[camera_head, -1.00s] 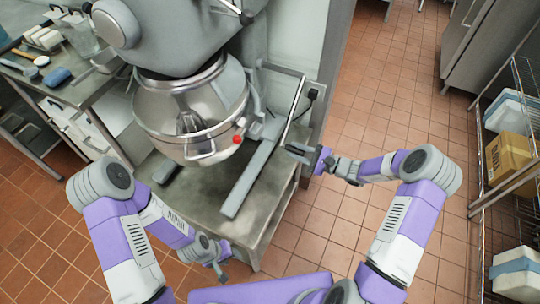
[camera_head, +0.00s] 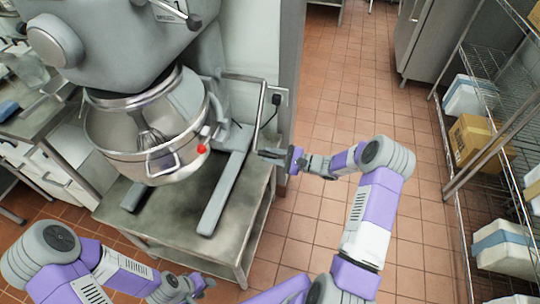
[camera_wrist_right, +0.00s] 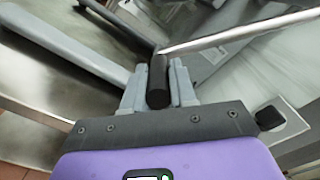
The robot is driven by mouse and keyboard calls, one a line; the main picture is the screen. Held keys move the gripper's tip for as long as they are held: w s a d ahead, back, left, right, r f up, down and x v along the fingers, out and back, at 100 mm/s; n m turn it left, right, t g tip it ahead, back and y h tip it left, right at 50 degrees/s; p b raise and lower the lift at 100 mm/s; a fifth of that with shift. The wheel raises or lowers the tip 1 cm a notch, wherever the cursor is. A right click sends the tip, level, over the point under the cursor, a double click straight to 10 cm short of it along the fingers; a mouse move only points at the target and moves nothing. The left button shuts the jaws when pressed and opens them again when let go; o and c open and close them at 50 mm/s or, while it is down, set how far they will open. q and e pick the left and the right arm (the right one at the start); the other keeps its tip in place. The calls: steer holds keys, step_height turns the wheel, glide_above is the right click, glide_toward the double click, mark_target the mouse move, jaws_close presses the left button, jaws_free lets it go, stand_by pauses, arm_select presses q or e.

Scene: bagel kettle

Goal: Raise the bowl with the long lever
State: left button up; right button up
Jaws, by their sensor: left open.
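The steel mixer bowl (camera_head: 118,135) hangs under the grey mixer head, with a wire whisk (camera_head: 150,138) reaching into it. The long lever (camera_head: 261,115) is a thin silver rod beside the mixer column, with a black grip at its near end. In the right wrist view the black grip (camera_wrist_right: 158,82) lies between my right gripper's fingers, which press against both sides, and the silver rod runs off to the upper right. In the head view my right gripper (camera_head: 272,154) is at the lever's lower end. My left gripper (camera_head: 206,284) is low at the bottom, open, away from the bowl.
The mixer stands on a steel table (camera_head: 188,222) with grey base legs (camera_head: 222,195). A wall socket with a black plug (camera_head: 276,99) is behind the lever. A wire shelf with a cardboard box (camera_head: 474,138) is at right. Tiled floor between is clear.

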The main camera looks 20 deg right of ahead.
steer(key=o, duration=0.4)
steer(key=shift+w+d+f, duration=0.2)
steer(key=shift+d+f, duration=0.05)
steer(key=shift+s+a+r, duration=0.1)
steer(key=shift+a, duration=0.05)
steer(key=p+v, duration=0.1)
steer(key=v, duration=0.6)
steer(key=shift+s+d+p, duration=0.2)
steer(key=shift+d+p, duration=0.05)
steer(key=shift+p, duration=0.1)
